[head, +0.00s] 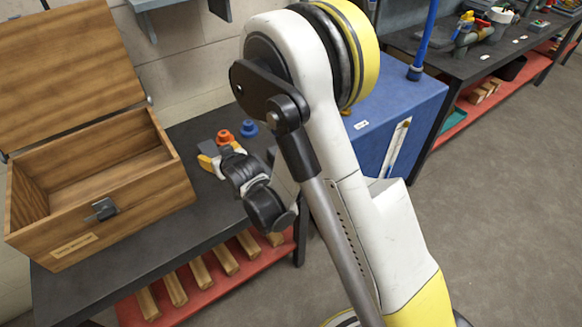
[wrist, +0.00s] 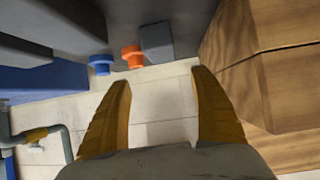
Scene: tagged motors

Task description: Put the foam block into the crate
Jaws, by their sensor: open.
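The wooden crate (head: 150,205) stands on the dark bench at the left of the head view, its lid (head: 70,60) raised and its inside looking empty. Its side also shows at the right of the wrist view (wrist: 285,90). A grey block (wrist: 157,43), which looks like the foam block, is beside an orange piece in the wrist view. My gripper (head: 207,157) is over the bench, right of the crate. In the wrist view its yellow fingers (wrist: 161,78) are apart with nothing between them; the grey block lies beyond the tips.
An orange piece (head: 224,136) and a blue piece (head: 248,128) are on the bench close to my gripper. A large blue box (head: 400,105) is to the right, partly behind my arm. A pale wall is behind the bench. The bench's front strip (head: 180,245) is bare.

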